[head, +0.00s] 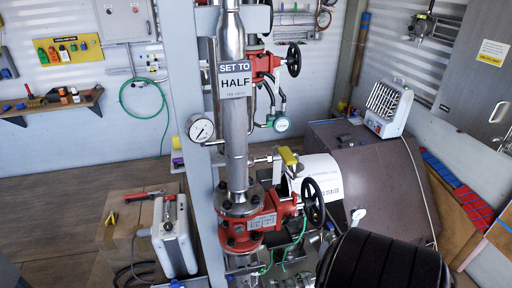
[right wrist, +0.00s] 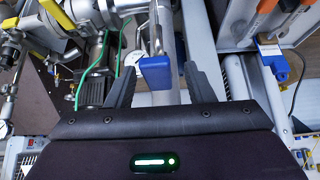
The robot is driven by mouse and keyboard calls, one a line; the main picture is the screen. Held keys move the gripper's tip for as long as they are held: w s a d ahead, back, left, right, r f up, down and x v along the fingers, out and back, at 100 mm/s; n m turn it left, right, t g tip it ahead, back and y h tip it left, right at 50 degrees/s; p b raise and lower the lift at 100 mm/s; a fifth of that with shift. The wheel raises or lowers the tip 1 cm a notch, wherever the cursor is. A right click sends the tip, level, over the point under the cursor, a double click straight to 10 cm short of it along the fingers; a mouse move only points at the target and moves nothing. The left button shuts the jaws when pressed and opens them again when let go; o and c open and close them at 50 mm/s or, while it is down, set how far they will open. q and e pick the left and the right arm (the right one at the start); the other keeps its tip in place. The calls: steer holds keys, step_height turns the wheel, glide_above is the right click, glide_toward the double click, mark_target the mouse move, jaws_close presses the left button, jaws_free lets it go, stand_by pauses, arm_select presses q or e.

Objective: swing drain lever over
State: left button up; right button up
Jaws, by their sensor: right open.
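A lever with a blue grip (right wrist: 155,72) and a flat metal arm shows in the right wrist view. My right gripper (right wrist: 159,68) is open, with one finger on each side of the blue grip; I cannot tell whether either finger touches it. Another lever, with a yellow grip (right wrist: 57,14), is at the upper left there. A yellow-gripped lever (head: 288,157) also shows in the head view, beside the column; I cannot tell which lever is the drain lever. In the head view my dark right arm hides the lower right, and the blue grip is not visible.
A red flanged valve with a black handwheel (head: 313,203) stands left of my right arm. A grey column and a vertical pipe with a "SET TO HALF" sign (head: 235,80) rise in the middle. Green hoses (right wrist: 107,90) run left of the gripper. A grey case (head: 174,238) stands at the left.

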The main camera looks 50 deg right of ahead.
step_height(320, 180, up, 5)
steer(key=p, duration=0.4)
steer(key=shift+f+p, duration=0.2)
steer(key=shift+p, duration=0.15)
steer(key=shift+r, duration=0.7)
steer(key=shift+s+a+r+b, duration=0.2)
steer(key=shift+r+b, duration=0.15)
steer(key=shift+b, duration=0.05)
steer(key=v, duration=0.7)
steer(key=shift+b, duration=0.3)
